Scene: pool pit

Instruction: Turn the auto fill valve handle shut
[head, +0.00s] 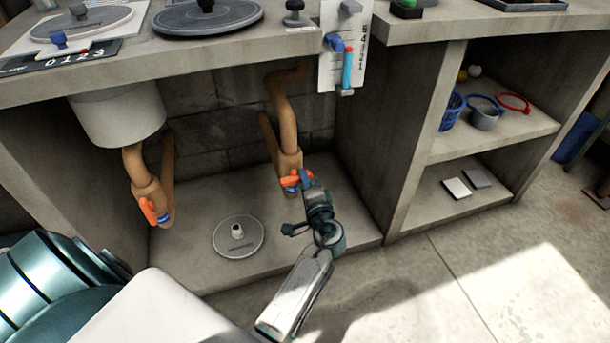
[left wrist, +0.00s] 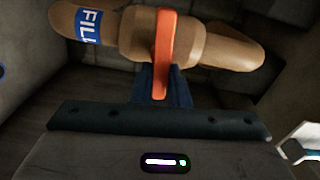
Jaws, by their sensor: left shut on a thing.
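The fill valve is on the tan right-hand pipe (head: 280,110) under the counter. Its orange handle (head: 290,181) lies across the pipe. In the left wrist view the pipe (left wrist: 215,45) bears a blue "FILL" label (left wrist: 90,25), and the orange handle (left wrist: 165,45) stands crosswise to it. My left gripper (head: 306,183) reaches in from below and is shut on the handle; its dark fingers (left wrist: 165,84) hide part of the handle's lower end. My right gripper is not in view.
A second pipe valve with an orange handle (head: 147,211) hangs at the left below a white bucket-like basin (head: 118,113). A round grey lid (head: 238,245) lies on the cabinet floor. A partition wall (head: 375,150) and shelves (head: 500,137) stand to the right.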

